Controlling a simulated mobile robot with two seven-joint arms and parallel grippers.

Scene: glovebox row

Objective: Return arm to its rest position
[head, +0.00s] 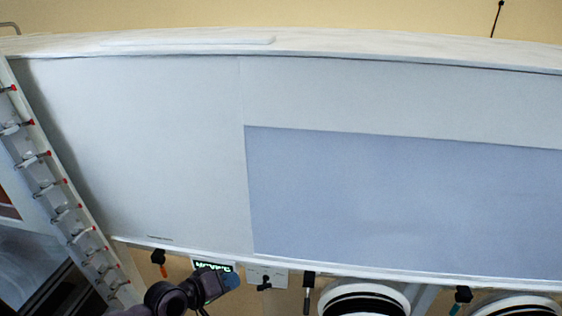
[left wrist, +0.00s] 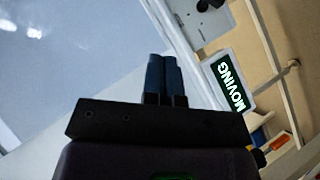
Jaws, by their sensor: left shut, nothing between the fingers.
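My left gripper (head: 231,281) shows at the bottom of the head view, in front of the lower edge of the glovebox. It also shows in the left wrist view (left wrist: 164,60), where its two dark blue fingers lie side by side, shut, with nothing between them. Part of my dark left arm (head: 170,298) comes in at the bottom left. My right gripper is not in either view.
A large pale panel (head: 150,140) with a bluish window (head: 400,200) fills the head view. Round black-and-white ports (head: 365,300) show along the bottom. A rail with red-tipped fittings (head: 65,205) runs down the left. A sign reading MOVING (left wrist: 228,84) is close to the left gripper.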

